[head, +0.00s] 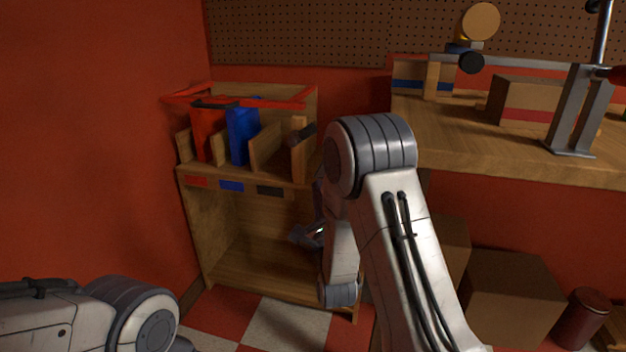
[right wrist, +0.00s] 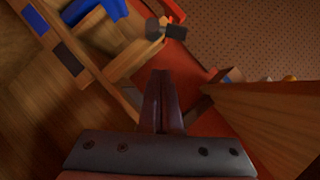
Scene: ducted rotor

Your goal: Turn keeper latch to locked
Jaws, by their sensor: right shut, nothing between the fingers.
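My right gripper (head: 312,234) is low in front of the rack's open lower space, partly hidden by my own arm. In the right wrist view its fingers (right wrist: 162,78) are shut and empty. My left gripper is out of view; only its arm shows.
Red (head: 205,134) and blue (head: 242,132) upright pieces stand in the rack's slots under a red frame (head: 240,97). A wooden bench (head: 480,140) stands at the right. Cardboard boxes (head: 510,296) and a dark red bin (head: 582,318) are on the floor.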

